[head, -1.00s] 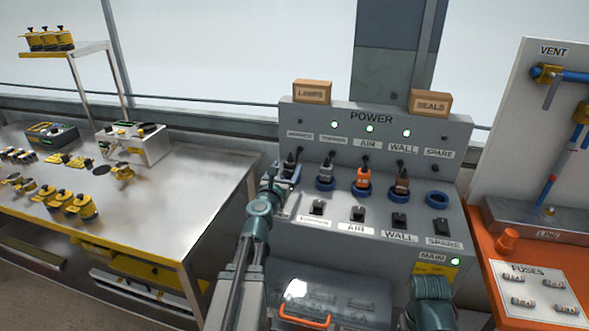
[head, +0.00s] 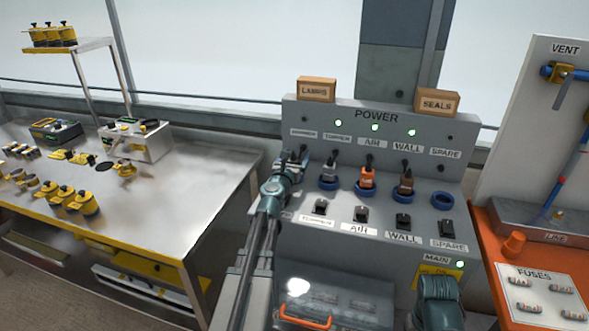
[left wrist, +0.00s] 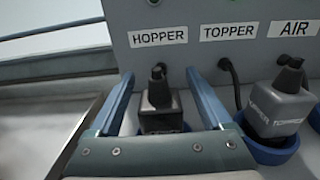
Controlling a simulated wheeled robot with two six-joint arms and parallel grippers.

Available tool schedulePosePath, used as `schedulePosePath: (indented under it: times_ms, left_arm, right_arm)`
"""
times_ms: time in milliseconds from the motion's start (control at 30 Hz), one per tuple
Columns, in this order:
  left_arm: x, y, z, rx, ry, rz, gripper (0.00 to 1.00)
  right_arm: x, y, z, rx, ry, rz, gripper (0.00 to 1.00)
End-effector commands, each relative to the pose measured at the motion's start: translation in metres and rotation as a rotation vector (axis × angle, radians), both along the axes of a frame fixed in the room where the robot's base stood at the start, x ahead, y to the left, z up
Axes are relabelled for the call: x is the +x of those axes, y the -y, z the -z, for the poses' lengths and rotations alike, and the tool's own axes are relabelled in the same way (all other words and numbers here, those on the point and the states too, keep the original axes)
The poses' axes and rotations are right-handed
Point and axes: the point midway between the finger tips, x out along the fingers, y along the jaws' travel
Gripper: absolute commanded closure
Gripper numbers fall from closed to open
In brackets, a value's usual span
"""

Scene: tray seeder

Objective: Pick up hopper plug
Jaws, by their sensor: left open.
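The hopper plug (left wrist: 160,108) is dark grey with a black cable end on top. It stands upright under the HOPPER label (left wrist: 158,37) in the left wrist view. My left gripper (left wrist: 160,92) is open, with one blue finger on each side of the plug and visible gaps between. The plug's lower part is hidden behind the gripper's body. In the head view my left gripper (head: 291,166) is at the left end of the power panel (head: 460,180) and hides most of the plug. My right gripper is not seen; only part of my right arm shows at the bottom.
The grey topper plug (left wrist: 277,106) sits in a blue ring just right of my left gripper's right finger. The orange air plug (head: 367,177) and brown wall plug (head: 406,181) stand farther right. A steel table (head: 180,185) is at left, an orange bench (head: 487,240) at right.

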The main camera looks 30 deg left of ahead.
Motion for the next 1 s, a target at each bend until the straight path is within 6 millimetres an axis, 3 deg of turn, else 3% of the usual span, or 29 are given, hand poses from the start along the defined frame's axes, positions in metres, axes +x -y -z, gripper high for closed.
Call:
schedulePosePath:
  times_ms: [67,467,1000]
  left_arm:
    - [-0.0002,0.0,0.0,0.0,0.0,0.0,0.28]
    - [-0.0002,0.0,0.0,0.0,0.0,0.0,1.0]
    - [-0.0001,0.0002,-0.0043,0.0,0.0,0.001,1.0]
  right_arm:
    - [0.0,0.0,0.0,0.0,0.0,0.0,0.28]
    - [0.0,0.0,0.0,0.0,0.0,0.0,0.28]
    - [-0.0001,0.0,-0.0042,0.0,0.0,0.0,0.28]
